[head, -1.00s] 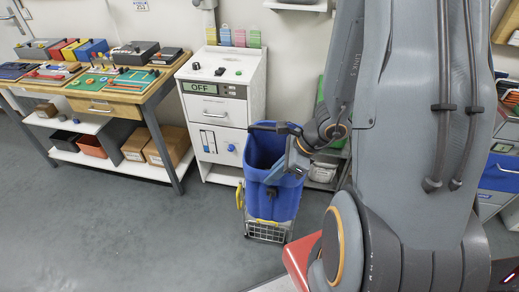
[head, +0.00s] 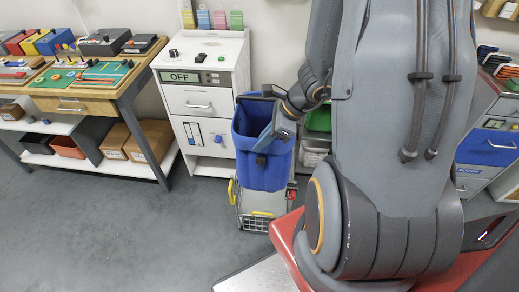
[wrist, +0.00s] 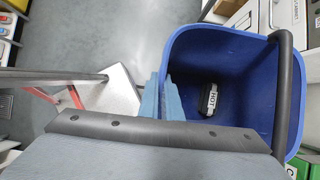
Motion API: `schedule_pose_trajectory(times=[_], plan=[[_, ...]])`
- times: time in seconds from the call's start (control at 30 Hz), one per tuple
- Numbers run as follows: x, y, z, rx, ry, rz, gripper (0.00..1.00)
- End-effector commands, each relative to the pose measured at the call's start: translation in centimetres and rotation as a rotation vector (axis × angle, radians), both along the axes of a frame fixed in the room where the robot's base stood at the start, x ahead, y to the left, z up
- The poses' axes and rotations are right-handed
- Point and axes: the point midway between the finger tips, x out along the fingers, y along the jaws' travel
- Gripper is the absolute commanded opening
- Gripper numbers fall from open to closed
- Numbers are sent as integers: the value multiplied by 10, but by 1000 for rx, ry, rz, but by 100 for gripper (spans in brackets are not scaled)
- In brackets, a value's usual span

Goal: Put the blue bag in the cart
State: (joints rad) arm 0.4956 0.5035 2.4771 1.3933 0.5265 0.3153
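The blue bag (head: 258,168) is an upright, open-topped blue container in the middle of the head view. My gripper (head: 277,134) is at its right side and appears shut on its near wall. In the wrist view, the fingers (wrist: 160,105) are close together at the left rim of the bag (wrist: 245,55).
A white cabinet (head: 206,138) with an OFF panel stands behind and left of the bag. A workbench (head: 62,104) with tools is at the left. A blue-drawer unit (head: 488,148) is at the right. Grey floor (head: 120,225) is clear at front left.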

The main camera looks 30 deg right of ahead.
Motion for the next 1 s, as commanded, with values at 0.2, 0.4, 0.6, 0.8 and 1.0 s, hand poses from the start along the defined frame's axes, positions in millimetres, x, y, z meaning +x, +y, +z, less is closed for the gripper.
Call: schedule_pose_trajectory(times=[0.2, 0.4, 0.6, 0.8, 1.0], plan=[[18, -13, 3, 0, -2, 0, 0], [35, -24, 3, 0, -1, 0, 0], [52, -36, 3, 0, -2, -1, 0], [69, -47, 2, 0, -2, 1, 0], [86, -59, 2, -1, -2, 0, 0]])
